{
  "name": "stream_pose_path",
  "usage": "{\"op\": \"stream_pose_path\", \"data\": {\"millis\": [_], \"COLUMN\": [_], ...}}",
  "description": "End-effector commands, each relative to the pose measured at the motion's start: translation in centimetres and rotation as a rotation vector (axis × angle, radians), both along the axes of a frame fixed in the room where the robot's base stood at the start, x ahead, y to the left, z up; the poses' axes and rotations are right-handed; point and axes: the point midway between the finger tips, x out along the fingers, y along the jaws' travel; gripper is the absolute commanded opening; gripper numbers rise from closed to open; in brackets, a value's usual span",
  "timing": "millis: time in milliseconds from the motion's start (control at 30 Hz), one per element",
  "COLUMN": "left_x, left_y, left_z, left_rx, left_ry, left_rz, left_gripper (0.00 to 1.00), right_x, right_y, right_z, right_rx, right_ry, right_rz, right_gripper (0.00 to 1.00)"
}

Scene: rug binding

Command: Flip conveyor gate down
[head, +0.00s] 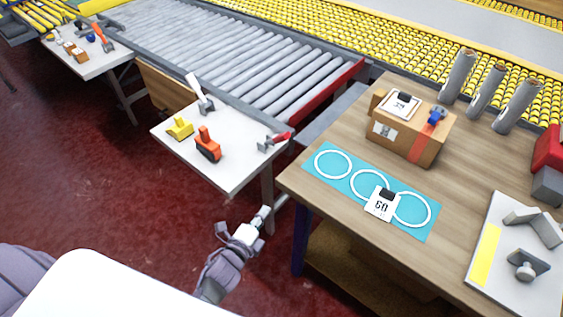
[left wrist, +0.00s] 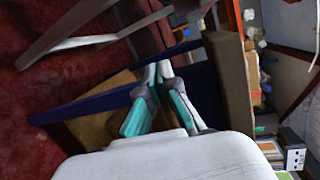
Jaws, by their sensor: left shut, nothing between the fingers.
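A grey roller conveyor (head: 235,62) runs across the top of the head view. A red bar (head: 318,97) edges its right end, beside a grey panel (head: 325,122); I cannot tell for sure which part is the gate. My left gripper (head: 264,212) is shut and empty. It is low over the floor, in front of the gap between the white side table and the wooden table, apart from the conveyor. Its fingers also show close together in the left wrist view (left wrist: 158,70). My right gripper is not in view.
The white side table (head: 228,180) holds several tools. The wooden table (head: 300,178) on the right carries a cardboard box (head: 395,140), a teal mat (head: 415,230) and grey tubes (head: 457,75). Red floor (head: 150,225) is open to the left.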

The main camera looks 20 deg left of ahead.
Motion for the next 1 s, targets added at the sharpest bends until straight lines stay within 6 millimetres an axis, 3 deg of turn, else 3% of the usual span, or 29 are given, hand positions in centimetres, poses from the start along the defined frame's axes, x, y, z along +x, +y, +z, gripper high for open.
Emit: {"op": "stream_pose_path", "data": {"millis": [33, 133, 300, 433, 767, 1000], "left_x": [0.9, 1.6, 1.7, 1.6, 1.8, 4.8], "left_y": [0.1, 0.2, 0.2, 0.2, 0.2, -0.4], "left_z": [2.1, 7.0, 11.9, 13.1, 13.2, 14.0], "left_rx": [0.108, 0.315, 0.530, 0.583, 0.581, 0.579], "left_ry": [-0.100, -0.259, -0.406, -0.438, -0.438, -0.439], "left_rz": [-0.024, -0.054, -0.063, -0.063, -0.063, -0.064], "left_gripper": [0.00, 0.00, 0.00, 0.00, 0.00, 0.00], "right_x": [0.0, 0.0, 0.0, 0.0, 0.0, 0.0], "right_y": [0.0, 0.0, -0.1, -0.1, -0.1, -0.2], "right_z": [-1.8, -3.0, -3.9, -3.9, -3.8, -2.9], "right_rx": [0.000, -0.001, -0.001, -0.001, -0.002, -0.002], "right_ry": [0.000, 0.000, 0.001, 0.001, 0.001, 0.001], "right_rz": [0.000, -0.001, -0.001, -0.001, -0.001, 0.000], "right_gripper": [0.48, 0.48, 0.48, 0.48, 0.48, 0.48]}}
